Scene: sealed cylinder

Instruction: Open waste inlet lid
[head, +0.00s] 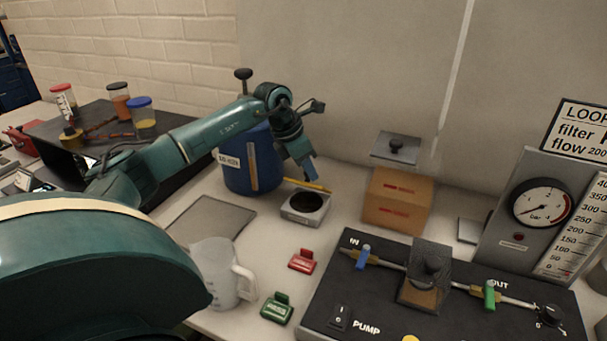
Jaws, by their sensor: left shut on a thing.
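A small grey square box (304,217) with a round black opening or disc on top stands in the middle of the table. A thin yellow bar (300,184) runs along its back edge; I cannot tell whether it is the edge of a lid. My left gripper (311,175) points down just behind the box, and its fingertips meet the yellow bar. It appears shut on that bar, partly hidden by the fingers. My right gripper is not in view.
A blue drum (236,178) stands behind the left forearm. An orange-brown box (397,201) is right of the grey box. A clear jug (217,275), red block (302,262) and green block (277,309) stand in front. A black pump panel (385,317) fills the right front.

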